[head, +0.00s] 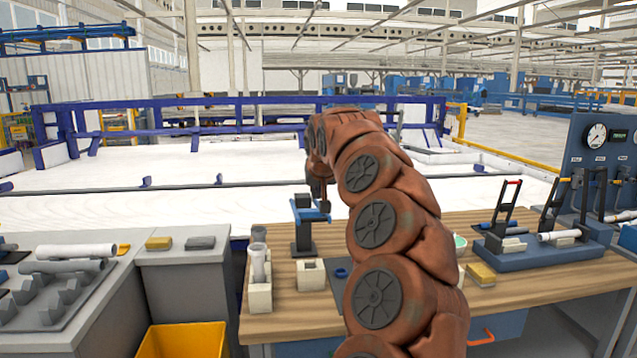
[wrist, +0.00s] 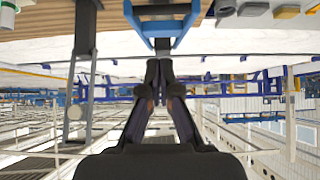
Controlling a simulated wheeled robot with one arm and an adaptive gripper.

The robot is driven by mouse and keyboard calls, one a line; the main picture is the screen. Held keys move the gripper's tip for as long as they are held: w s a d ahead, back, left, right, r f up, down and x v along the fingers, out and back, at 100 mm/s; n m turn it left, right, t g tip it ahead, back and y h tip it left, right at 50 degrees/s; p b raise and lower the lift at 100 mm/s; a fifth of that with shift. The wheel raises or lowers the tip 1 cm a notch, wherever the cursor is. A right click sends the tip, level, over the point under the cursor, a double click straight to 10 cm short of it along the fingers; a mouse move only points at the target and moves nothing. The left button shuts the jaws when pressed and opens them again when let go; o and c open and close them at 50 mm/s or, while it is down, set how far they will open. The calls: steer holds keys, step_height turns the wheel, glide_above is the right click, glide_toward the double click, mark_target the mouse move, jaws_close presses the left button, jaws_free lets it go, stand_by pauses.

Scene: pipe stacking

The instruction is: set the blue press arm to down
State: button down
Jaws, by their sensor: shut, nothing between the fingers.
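The press (head: 303,240) is a dark upright stand on the wooden bench, left of my arm in the head view. Its blue press arm (head: 309,215) is at the top of the stand, roughly level there; its exact angle is hard to tell. The blue arm also shows as a forked blue frame in the wrist view (wrist: 160,28), at the top middle. My gripper (head: 323,207) is at the blue arm in the head view. In the wrist view its fingers (wrist: 159,64) are together and empty, close to the blue bar; I cannot tell whether they touch it.
Beige holders, one with a grey-white pipe (head: 258,268), stand on the bench (head: 300,322) left of my arm. A blue clamp fixture (head: 540,257) and gauge panel (head: 597,140) are at the right. A pipe rack (head: 55,295) and yellow bin (head: 185,340) are at the left.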

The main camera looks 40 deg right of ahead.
step_height(320, 180, down, 6)
steer(key=w+d, duration=0.1)
steer(key=w, duration=0.1)
steer(key=shift+d+f+p, duration=0.2)
steer(key=shift+f+p, duration=0.05)
steer(key=shift+p, duration=0.15)
steer(key=shift+f, duration=0.1)
